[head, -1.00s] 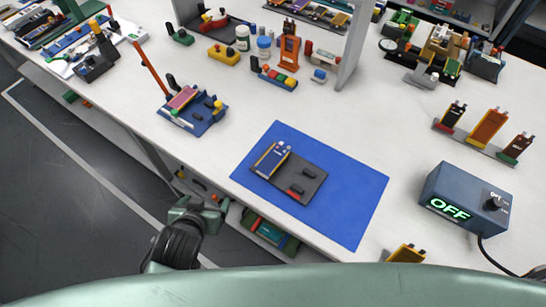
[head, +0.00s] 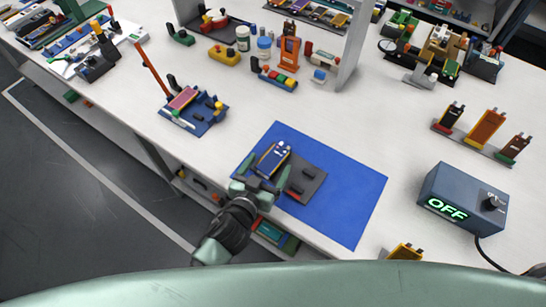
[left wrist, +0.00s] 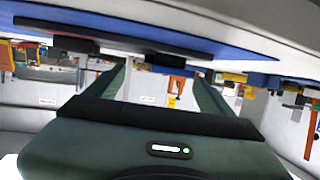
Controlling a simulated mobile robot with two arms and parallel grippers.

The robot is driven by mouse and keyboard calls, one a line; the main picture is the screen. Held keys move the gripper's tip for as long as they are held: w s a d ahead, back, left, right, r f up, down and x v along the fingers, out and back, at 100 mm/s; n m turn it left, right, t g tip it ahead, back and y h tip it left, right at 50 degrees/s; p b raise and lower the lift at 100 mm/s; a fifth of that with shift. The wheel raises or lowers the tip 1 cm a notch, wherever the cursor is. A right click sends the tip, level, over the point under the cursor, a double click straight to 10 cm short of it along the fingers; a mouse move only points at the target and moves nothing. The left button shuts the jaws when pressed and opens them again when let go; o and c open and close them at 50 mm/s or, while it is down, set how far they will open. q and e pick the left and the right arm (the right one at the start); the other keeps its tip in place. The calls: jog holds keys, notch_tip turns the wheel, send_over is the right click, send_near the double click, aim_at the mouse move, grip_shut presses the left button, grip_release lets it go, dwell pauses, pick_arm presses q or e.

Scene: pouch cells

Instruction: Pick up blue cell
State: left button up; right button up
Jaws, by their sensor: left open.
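The blue cell (head: 273,158) lies flat on the dark tray (head: 314,174), at its left side, with two light tabs at its far end. The tray rests on the blue mat (head: 352,205). My left gripper (head: 263,172) is open at the near end of the cell, with its fingers pointing toward it, one on each side. I cannot tell if they touch it. In the left wrist view the two fingers (left wrist: 158,78) stand apart, with a dark block near their tips. The right gripper is not in view.
A dark box with a green OFF display (head: 462,200) stands at the right. A rack of several cells (head: 484,130) is behind it. A blue fixture with a pink piece (head: 194,108) stands left of the mat. The mat's right part is clear.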

aim_at(274, 158)
pick_arm(q)
jog(key=shift+x, duration=1.1)
jog(key=shift+w+f, duration=0.15)
jog(key=c, duration=1.5)
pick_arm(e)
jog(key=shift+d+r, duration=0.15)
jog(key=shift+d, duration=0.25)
pick_arm(q)
jog(key=shift+c, duration=0.2)
